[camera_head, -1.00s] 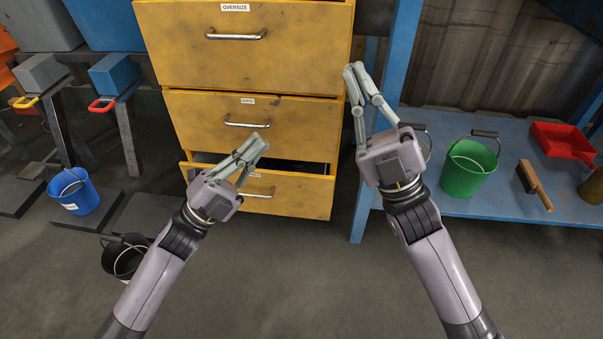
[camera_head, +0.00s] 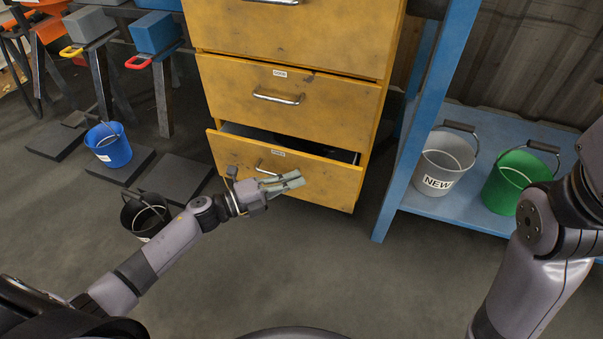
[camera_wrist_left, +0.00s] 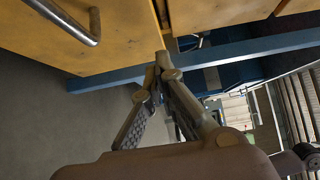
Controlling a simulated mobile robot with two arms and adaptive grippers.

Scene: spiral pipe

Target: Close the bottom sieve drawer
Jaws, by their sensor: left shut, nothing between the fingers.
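The bottom sieve drawer (camera_head: 325,186) of the yellow cabinet is pulled partly out, with a dark gap showing above its front. Its metal handle (camera_head: 270,170) is partly hidden by my left gripper (camera_head: 287,182). That gripper is shut and empty, its fingers pointing right across the drawer front. I cannot tell whether it touches the front. In the left wrist view the shut fingers (camera_wrist_left: 163,65) lie near a yellow panel (camera_wrist_left: 115,30) with a metal handle (camera_wrist_left: 70,22). My right arm shows at the right edge of the head view, but its gripper is out of view.
The middle drawer (camera_head: 340,110) above is shut. A blue shelf post (camera_head: 425,130) stands right of the cabinet, with a grey bucket (camera_head: 452,155) and a green bucket (camera_head: 515,180) on the shelf. A black bucket (camera_head: 145,215) and a blue bucket (camera_head: 108,148) stand left. The front floor is clear.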

